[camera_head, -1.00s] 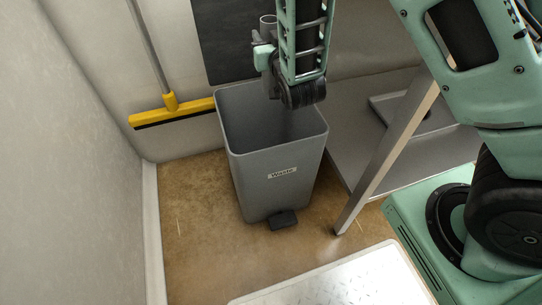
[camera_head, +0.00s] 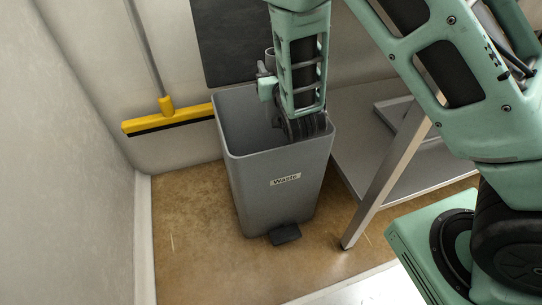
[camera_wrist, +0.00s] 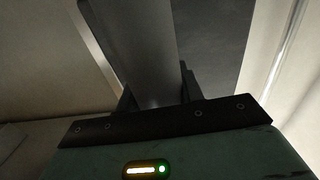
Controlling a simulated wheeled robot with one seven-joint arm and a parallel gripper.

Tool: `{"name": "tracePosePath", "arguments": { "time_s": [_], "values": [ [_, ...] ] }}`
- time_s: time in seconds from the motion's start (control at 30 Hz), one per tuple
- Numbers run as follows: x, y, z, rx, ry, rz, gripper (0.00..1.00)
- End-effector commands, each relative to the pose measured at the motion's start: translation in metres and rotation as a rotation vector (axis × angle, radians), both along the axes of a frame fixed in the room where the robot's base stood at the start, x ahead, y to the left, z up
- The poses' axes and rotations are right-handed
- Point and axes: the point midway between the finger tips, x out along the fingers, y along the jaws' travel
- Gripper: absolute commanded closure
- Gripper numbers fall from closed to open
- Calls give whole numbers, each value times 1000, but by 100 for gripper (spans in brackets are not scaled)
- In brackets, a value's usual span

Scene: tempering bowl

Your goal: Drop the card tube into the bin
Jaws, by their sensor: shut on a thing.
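The grey waste bin (camera_head: 275,190) stands upright on the floor, open at the top, with a "Waste" label and a black pedal at its front. My gripper (camera_wrist: 157,92) is shut on the card tube (camera_wrist: 148,45), a grey cylinder between the two dark fingers in the wrist view. In the head view, the upper end of the tube (camera_head: 269,55) shows just left of my wrist, above the bin's far side. My arm covers the rest of the tube there, so I cannot tell how far its lower end reaches into the bin.
A grey table (camera_head: 350,120) with a metal leg (camera_head: 385,190) stands close on the right. Brown floor (camera_head: 190,230) is clear at the left front.

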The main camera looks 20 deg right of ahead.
Motion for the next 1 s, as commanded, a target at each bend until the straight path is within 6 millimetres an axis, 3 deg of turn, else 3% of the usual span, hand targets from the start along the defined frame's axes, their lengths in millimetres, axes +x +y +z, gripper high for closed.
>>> {"name": "tracePosePath", "arguments": {
  "time_s": [0.27,0.3,0.4,0.77,1.0],
  "values": [
    [0,0,-3,0,-1,0,84],
    [0,0,-3,0,0,0,60],
    [0,0,-3,0,0,0,38],
    [-5,1,-3,-1,2,0,38],
    [-46,3,-2,-2,6,3,38]
  ]
}}
